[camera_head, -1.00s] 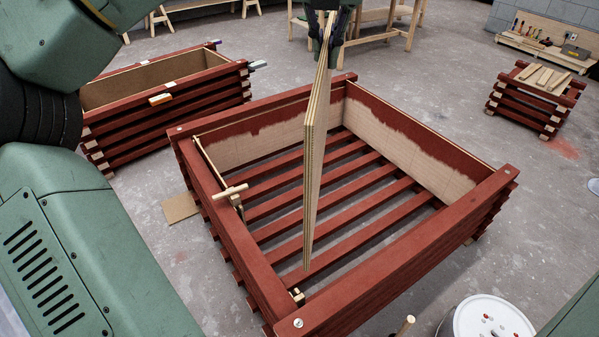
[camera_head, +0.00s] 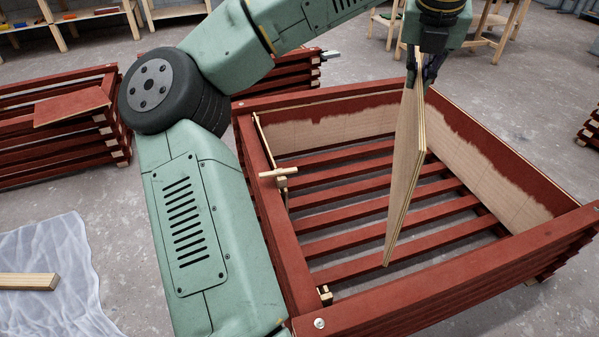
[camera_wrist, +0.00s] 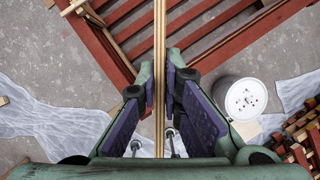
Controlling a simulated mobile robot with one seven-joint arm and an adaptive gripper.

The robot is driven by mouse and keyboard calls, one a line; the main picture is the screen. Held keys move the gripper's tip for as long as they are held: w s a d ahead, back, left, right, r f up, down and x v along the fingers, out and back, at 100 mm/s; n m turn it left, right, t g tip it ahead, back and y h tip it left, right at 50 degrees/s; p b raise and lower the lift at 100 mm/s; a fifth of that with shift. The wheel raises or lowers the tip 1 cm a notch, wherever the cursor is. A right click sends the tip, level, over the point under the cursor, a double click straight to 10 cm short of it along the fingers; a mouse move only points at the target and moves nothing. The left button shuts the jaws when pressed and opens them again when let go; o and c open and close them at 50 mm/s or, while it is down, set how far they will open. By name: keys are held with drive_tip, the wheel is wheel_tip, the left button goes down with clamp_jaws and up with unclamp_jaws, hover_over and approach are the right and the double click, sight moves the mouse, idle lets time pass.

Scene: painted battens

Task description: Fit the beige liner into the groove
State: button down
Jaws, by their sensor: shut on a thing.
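The beige liner (camera_head: 407,160) is a thin plywood panel. It hangs upright from my gripper (camera_head: 428,78) over the inside of the red batten crate (camera_head: 275,215), its lower corner in front of the floor slats. In the wrist view the liner shows edge-on (camera_wrist: 159,60), between the two fingers of my gripper (camera_wrist: 160,100). The crate's far and right inner walls carry beige panels with ragged red paint along the top. A pale strip with a wooden T-handle (camera_head: 279,173) stands at the left inner wall. I cannot make out the groove itself.
A small pale block (camera_head: 325,294) sits at the crate's near left inner corner. Another red batten crate (camera_head: 60,120) stands at the left. A translucent sheet (camera_head: 60,265) lies on the floor. A white bucket (camera_wrist: 245,99) shows in the wrist view.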

drive_tip(key=w+a+f+n+y+b, duration=0.1)
drive_tip(key=w+a+f+b, duration=0.3)
drive_tip(key=f, duration=0.6)
drive_tip(key=w+a+f+n+y+b, duration=0.1)
drive_tip(key=w+a+f+n+b, duration=0.2)
drive_tip(key=a+f, duration=0.6)
drive_tip(key=w+a+f+n+y+b, duration=0.1)
drive_tip(key=w+a+f+b, duration=0.4)
drive_tip(key=f, duration=0.5)
drive_tip(key=shift+a+f+n+b, duration=0.35)
drive_tip(key=shift+a+n+b, duration=0.5)
drive_tip(key=shift+a, duration=0.3)
drive_tip(key=shift+s, duration=0.1)
